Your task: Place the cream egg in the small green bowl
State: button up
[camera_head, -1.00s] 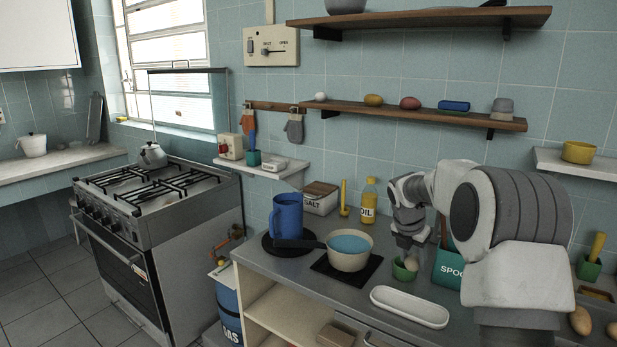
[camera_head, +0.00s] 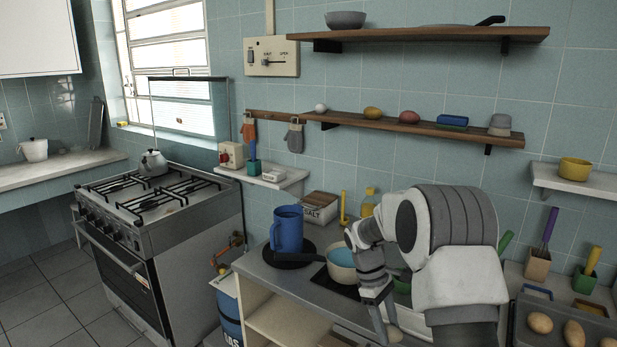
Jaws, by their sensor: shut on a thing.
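My gripper (camera_head: 383,322) is low over the front of the counter, in front of the small green bowl and lower in the picture. Its fingers are shut on a pale rounded thing (camera_head: 393,334), which looks like the cream egg and is mostly covered by the fingers. The small green bowl (camera_head: 402,287) shows only as a sliver behind my arm; its inside is hidden.
A pot of blue liquid (camera_head: 341,273) and a blue jug (camera_head: 287,229) stand left of my gripper. The white tray (camera_head: 412,322) is partly hidden by my arm. Brown eggs (camera_head: 541,323) lie in a dark tray at right. A wooden shelf (camera_head: 400,124) runs above.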

jog(key=s+a+m+g+y+p, duration=0.1)
jog(key=s+a+m+y+p, duration=0.1)
jog(key=s+m, duration=0.6)
jog(key=shift+s+a+f+m+g+y, duration=0.15)
jog(key=shift+a+f+m+g+y, duration=0.2)
jog(key=shift+a+m+y, duration=0.5)
jog(key=shift+a, duration=0.15)
